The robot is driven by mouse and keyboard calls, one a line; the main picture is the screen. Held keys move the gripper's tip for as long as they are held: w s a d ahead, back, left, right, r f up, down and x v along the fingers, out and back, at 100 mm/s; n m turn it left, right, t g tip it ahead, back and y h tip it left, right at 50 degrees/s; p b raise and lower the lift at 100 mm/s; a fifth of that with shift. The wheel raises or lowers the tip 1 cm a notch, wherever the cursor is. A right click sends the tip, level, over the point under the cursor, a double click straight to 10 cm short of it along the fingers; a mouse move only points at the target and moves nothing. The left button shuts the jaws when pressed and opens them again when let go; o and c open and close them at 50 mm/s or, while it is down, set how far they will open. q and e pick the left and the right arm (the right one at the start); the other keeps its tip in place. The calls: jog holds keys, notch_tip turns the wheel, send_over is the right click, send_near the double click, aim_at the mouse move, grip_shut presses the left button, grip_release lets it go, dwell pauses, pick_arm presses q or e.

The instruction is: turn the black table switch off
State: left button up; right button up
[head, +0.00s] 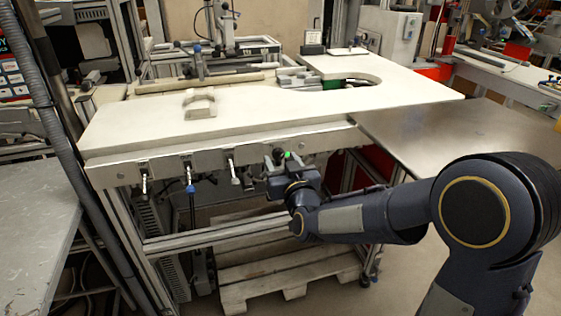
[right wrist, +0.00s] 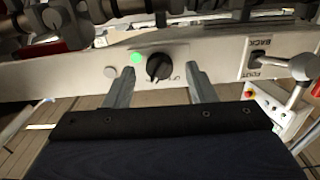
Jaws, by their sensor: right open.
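The black table switch (right wrist: 159,67) is a round rotary knob with a raised grip bar on the pale front rail of the table. In the right wrist view it lies between the fingertips of my right gripper (right wrist: 161,73), which is open, with a gap on each side of the knob. The grip bar looks tilted; small marks beside it are unreadable. A green button (right wrist: 136,58) sits beside the switch. In the head view my right gripper (head: 287,162) is at the rail and largely hides the switch; the green button (head: 288,155) shows. My left gripper is not in view.
A lever (head: 234,170) and more levers sit on the rail left of the gripper; in the right wrist view one lever (right wrist: 298,85) is close on the right. The white tabletop (head: 250,108) overhangs the rail. A wooden pallet (head: 290,275) lies below.

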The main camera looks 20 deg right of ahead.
jog(key=shift+w, duration=0.6)
jog(key=c, duration=1)
jog(key=shift+o, duration=0.2)
